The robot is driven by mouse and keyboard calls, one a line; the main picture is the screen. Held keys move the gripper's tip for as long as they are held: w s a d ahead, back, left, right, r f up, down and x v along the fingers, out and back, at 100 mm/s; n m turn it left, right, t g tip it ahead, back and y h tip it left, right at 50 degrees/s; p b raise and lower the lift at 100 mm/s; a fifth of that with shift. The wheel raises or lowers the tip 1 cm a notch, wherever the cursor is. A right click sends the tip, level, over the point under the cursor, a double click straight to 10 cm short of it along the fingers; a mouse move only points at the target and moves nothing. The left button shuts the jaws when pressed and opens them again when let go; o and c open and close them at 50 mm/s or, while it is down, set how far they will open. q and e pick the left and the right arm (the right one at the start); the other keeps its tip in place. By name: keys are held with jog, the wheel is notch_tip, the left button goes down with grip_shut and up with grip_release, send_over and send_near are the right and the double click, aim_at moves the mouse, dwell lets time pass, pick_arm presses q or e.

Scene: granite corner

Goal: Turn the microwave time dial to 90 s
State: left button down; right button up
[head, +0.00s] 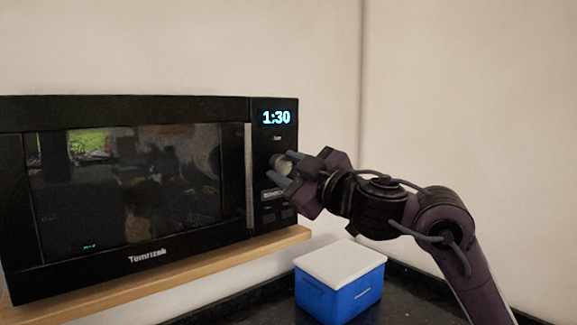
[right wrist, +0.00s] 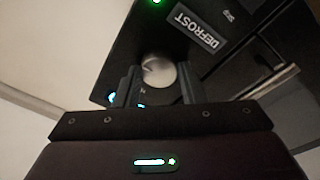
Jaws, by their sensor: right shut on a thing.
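The black microwave (head: 130,115) stands on a wooden shelf with its door shut. Its display (head: 277,117) reads 1:30 in blue digits. The silver time dial (head: 284,165) is on the control panel below the display, partly hidden by my fingers. My right gripper (head: 283,168) reaches it from the right and is shut on the dial. In the right wrist view the round dial (right wrist: 158,72) sits between the two fingers of the right gripper (right wrist: 156,88), near a DEFROST label. My left gripper is not in view.
A blue box with a white lid (head: 340,262) stands on the dark counter (head: 405,300) below my right arm. The wooden shelf (head: 200,258) edge runs under the microwave. A wall corner rises behind my arm.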

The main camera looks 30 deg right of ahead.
jog(key=shift+m, duration=0.6)
jog(key=shift+f, duration=0.1)
jog(key=o, duration=1)
jog(key=s+b, duration=0.1)
jog(key=s, duration=0.1)
jog(key=s+b, duration=0.1)
jog(key=s, duration=0.2)
jog(key=s+f+b, duration=0.1)
jog(key=s, duration=0.1)
jog(key=shift+s+d, duration=0.35)
